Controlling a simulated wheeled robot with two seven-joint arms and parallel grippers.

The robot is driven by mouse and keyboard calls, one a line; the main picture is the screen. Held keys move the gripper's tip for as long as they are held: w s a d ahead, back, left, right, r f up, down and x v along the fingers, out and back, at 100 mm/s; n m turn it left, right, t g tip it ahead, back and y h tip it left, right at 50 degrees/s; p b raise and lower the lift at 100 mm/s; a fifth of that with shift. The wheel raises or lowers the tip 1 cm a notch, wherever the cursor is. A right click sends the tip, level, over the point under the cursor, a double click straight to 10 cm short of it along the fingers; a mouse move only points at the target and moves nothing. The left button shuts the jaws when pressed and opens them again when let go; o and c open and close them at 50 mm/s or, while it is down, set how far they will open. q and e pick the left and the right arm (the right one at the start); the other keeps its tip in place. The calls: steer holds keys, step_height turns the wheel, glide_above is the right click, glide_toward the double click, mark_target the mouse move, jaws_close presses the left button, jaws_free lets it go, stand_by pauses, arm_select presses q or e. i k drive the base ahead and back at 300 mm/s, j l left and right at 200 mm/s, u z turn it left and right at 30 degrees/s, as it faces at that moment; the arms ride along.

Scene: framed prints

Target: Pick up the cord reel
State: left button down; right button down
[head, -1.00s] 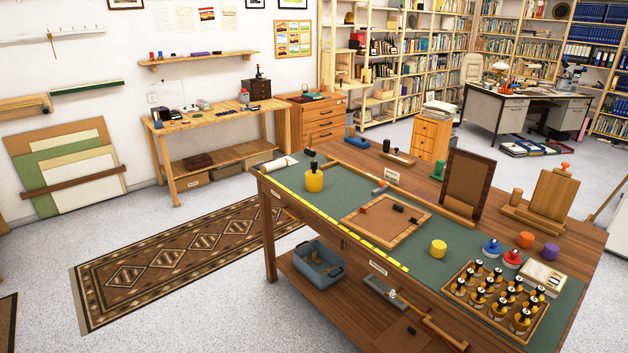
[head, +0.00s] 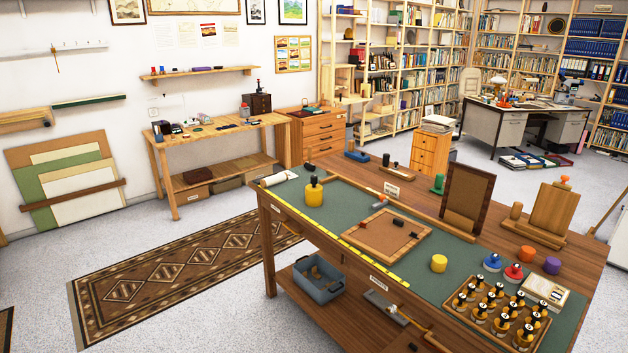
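Neither of my grippers shows in the head view. I cannot tell for sure which item is the cord reel. Small round reel-like items stand on the workbench: a yellow one (head: 439,263), an orange one (head: 526,254) and a purple one (head: 552,265) at the right. A blue one (head: 492,262) and a red one (head: 514,272) with knobs stand close by. A yellow cylinder with a black top (head: 314,190) stands upright at the left end of the green mat (head: 345,207).
The wooden workbench (head: 592,262) fills the lower right. It bears a tray of black-topped bottles (head: 545,322), a frame (head: 388,235) and upright stands. A blue-grey bin (head: 319,285) sits on its lower shelf. Floor with a patterned rug (head: 180,255) lies open at the left.

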mark_target(313, 196)
steer(key=i+z, duration=0.1)
steer(key=z, duration=0.45)
steer(key=i+j+z, duration=0.35)
steer(key=j, duration=0.2)
steer(key=i+j+z, duration=0.4)
steer(key=j, duration=0.2)
steer(key=j+z, duration=0.2)
steer(key=j, duration=0.15)
